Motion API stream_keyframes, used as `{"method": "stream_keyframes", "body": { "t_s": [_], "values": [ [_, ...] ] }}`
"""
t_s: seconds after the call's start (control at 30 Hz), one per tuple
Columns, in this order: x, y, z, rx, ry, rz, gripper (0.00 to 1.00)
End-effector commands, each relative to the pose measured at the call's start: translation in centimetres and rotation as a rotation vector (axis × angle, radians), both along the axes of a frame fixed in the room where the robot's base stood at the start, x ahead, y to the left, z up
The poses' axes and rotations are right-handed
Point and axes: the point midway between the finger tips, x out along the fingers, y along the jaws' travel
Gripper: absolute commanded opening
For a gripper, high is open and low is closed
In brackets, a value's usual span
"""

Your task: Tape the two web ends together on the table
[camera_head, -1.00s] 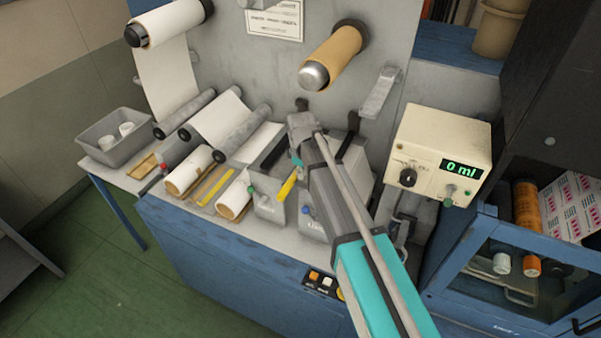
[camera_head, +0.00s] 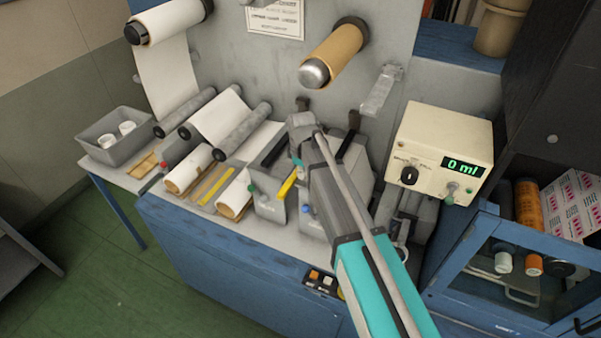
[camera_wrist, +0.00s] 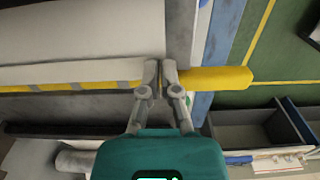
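A white web (camera_head: 166,77) hangs from the upper white roll (camera_head: 172,21) to the rollers at the left of the blue-fronted table (camera_head: 296,240). More white web (camera_head: 219,118) lies between the grey rollers, and a white sheet (camera_wrist: 75,35) fills the upper left of the wrist view. My gripper (camera_wrist: 160,76) has its fingertips close together on a yellow bar-shaped object (camera_wrist: 215,79), which sticks out to the right. The yellow object (camera_head: 288,186) also shows beneath my arm in the head view. The two web ends cannot be made out clearly.
Two white rolls (camera_head: 187,170) lie at the table's front with a yellow strip (camera_head: 212,188) between them. A grey bin (camera_head: 114,137) stands at the left. Grey dispenser boxes (camera_head: 270,208) and a cream box reading "0 ml" (camera_head: 442,150) are near my arm.

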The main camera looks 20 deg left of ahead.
Motion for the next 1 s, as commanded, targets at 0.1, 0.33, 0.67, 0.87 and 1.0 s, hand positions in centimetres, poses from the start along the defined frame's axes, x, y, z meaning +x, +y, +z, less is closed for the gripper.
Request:
{"method": "stream_keyframes", "body": {
  "t_s": [0.1, 0.33, 0.67, 0.87, 1.0],
  "values": [
    [0.02, -0.02, -0.13, 0.000, 0.000, 0.000, 0.00],
    [0.03, -0.04, -0.29, 0.000, 0.000, -0.001, 0.00],
    [0.03, -0.07, -0.29, 0.000, 0.000, -0.001, 0.43],
    [0.04, -0.09, -0.29, 0.000, 0.000, -0.001, 0.43],
    [0.05, -0.08, -0.29, 0.000, 0.000, -0.001, 0.43]
  ]
}}
